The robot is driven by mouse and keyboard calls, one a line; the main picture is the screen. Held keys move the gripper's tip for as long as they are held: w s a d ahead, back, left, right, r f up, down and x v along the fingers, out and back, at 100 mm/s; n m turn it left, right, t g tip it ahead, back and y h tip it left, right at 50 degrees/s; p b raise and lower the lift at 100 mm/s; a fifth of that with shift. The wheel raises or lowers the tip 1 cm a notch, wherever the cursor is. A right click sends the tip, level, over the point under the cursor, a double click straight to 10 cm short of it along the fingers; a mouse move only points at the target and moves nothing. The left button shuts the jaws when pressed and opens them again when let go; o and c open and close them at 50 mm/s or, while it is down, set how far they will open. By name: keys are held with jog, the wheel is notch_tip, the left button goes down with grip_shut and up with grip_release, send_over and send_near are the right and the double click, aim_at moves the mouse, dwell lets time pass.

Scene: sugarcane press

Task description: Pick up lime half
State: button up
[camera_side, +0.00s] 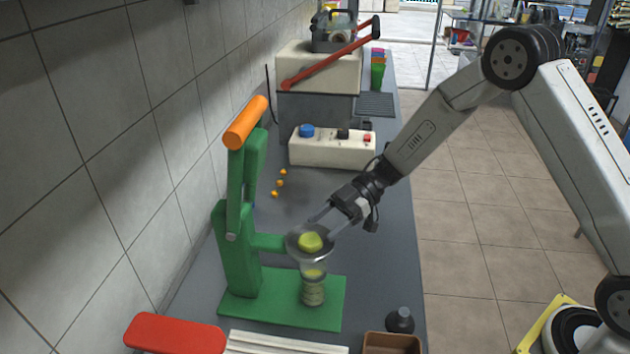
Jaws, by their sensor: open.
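A yellow-green lime half (311,242) sits in the round metal cup (296,252) of the green press (238,250). My gripper (322,222) reaches in from the upper right, with its fingers open at the far edge of the cup, close to the lime half. I cannot tell whether a finger touches the lime. A clear glass (313,290) with greenish contents stands below the cup on the press's green base. The press's orange-tipped lever (246,122) is raised.
A white control box (333,147) with coloured buttons stands behind. Small orange pieces (278,184) lie near the wall. A red object (175,333), a brown tray (391,344) and a dark knobbed object (400,319) are in front. The counter right of the press is clear.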

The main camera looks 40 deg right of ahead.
aim_at(310, 235)
jog(key=shift+x, duration=2.15)
jog(key=c, duration=0.9)
jog(key=shift+r, duration=0.15)
jog(key=shift+r, duration=0.75)
jog(key=s+d+r, duration=0.1)
jog(key=s+r, duration=0.2)
jog(key=s, duration=0.1)
jog(key=s+d+r, duration=0.1)
jog(key=s+r, duration=0.3)
jog(key=s, duration=0.1)
jog(key=s+d+r, duration=0.2)
jog(key=s+r, duration=0.2)
jog(key=shift+s+r, duration=0.15)
jog(key=shift+r, duration=0.05)
